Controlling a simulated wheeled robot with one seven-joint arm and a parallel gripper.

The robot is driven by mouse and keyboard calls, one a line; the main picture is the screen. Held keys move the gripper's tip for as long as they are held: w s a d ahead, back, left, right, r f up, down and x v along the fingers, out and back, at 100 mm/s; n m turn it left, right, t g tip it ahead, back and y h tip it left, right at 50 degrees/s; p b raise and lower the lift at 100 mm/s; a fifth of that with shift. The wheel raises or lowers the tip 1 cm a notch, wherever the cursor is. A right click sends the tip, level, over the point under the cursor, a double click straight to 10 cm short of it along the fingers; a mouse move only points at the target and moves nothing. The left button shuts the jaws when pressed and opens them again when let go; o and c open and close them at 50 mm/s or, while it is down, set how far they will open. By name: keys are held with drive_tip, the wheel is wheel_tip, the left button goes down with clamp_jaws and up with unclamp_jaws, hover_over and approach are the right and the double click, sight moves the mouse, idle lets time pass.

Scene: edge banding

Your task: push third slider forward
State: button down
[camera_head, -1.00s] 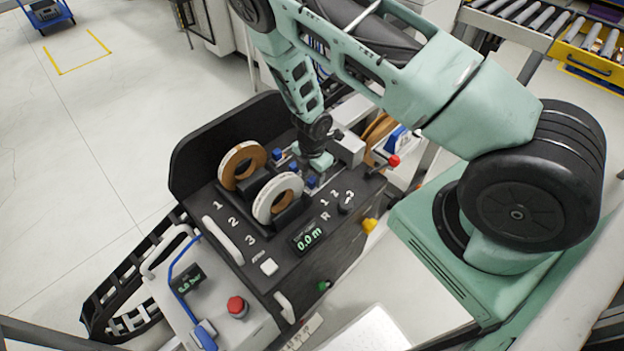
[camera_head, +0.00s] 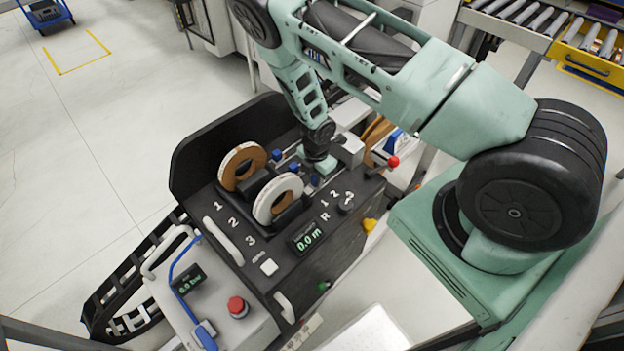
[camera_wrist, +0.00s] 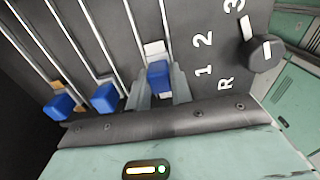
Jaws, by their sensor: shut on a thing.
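Three blue slider knobs stand in parallel slots on the black machine top. In the wrist view they are the first (camera_wrist: 58,106) at left, the second (camera_wrist: 104,97) in the middle, and the third (camera_wrist: 158,77) at right. My gripper (camera_wrist: 161,84) has its grey fingers on both sides of the third knob, shut on it. The third knob sits higher in the picture than the other two. In the head view my gripper (camera_head: 321,166) is low over the slots, with a blue knob (camera_head: 314,180) just in front of it; the fingertips are hidden there.
A brown tape roll (camera_head: 242,167) and a white-faced roll (camera_head: 278,198) stand beside the slots. A black selector knob (camera_wrist: 265,54) is right of the printed numbers. A red-tipped lever (camera_head: 393,162) is at the right edge. The display (camera_head: 308,238) reads 0.0 m.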

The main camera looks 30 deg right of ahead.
drive_tip(key=d, duration=0.2)
drive_tip(key=w+d, duration=0.1)
drive_tip(key=d, duration=0.4)
drive_tip(key=shift+w+d+p, duration=0.25)
drive_tip(key=shift+d+p, duration=0.05)
drive_tip(key=shift+p, duration=0.05)
drive_tip(key=c, duration=1.2)
unclamp_jaws()
drive_tip(key=shift+d, duration=0.15)
drive_tip(key=shift+c, duration=0.2)
drive_tip(key=shift+r, duration=0.25)
wheel_tip(320, 180, up, 17)
drive_tip(key=b, duration=0.2)
